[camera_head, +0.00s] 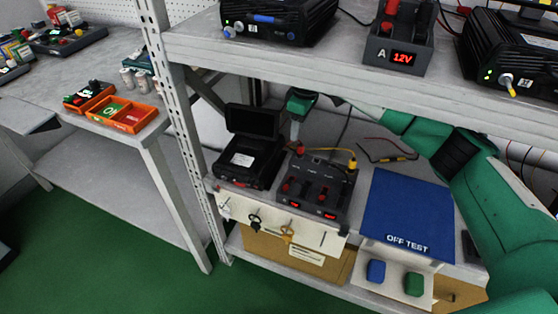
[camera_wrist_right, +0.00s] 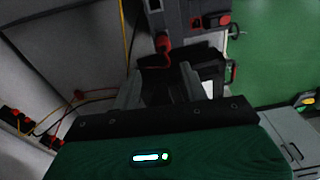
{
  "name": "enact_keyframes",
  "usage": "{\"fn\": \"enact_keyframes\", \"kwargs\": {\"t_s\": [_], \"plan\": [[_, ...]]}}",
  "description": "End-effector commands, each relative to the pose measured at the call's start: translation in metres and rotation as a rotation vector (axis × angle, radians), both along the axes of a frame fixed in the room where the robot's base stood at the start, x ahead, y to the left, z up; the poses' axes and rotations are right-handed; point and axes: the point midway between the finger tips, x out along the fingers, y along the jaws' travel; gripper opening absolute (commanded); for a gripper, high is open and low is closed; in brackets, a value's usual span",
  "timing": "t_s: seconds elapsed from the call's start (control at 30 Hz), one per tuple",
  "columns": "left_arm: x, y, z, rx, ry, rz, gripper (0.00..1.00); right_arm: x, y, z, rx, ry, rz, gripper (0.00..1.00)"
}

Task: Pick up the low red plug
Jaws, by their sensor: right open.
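A dark power unit (camera_head: 338,208) with red displays stands on the lower shelf. A red plug (camera_head: 299,149) shows at its back left edge; another red plug (camera_head: 286,188) sits on its left front. My right gripper (camera_head: 296,138) points down just above the unit's back left corner, between it and the black case. In the right wrist view, the right gripper (camera_wrist_right: 160,74) is open and empty, with a red plug (camera_wrist_right: 163,44) just beyond the fingertips on the dark unit (camera_wrist_right: 183,18). I cannot tell which head-view plug this is. My left gripper is out of view.
An open black case (camera_head: 243,162) stands close left of the unit. A yellow lead (camera_head: 335,150) crosses the unit's back. A blue "OFF TEST" mat (camera_head: 410,205) lies right. The upper shelf (camera_head: 330,62) overhangs my right arm. Loose leads (camera_head: 385,152) lie behind.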

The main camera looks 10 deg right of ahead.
Motion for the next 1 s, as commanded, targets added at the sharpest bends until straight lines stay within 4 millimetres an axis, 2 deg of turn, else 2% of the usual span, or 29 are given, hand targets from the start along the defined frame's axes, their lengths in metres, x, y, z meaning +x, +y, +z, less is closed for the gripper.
{"fn": "enact_keyframes", "kwargs": {"t_s": [0.23,0.47,0.73,0.83,1.0], "plan": [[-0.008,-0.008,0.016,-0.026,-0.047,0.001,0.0,-0.013,-0.01,0.0,-0.08,0.029,0.032,0.44],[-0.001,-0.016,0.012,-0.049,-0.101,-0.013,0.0,-0.014,-0.011,-0.024,-0.081,0.031,0.031,0.44],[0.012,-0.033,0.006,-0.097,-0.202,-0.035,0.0,-0.019,-0.013,-0.061,-0.079,0.029,0.032,0.44],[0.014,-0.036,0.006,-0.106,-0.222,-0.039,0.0,-0.019,-0.013,-0.069,-0.079,0.028,0.032,0.44],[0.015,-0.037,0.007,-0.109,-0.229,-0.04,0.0,-0.019,-0.013,-0.07,-0.078,0.027,0.032,0.44]]}}
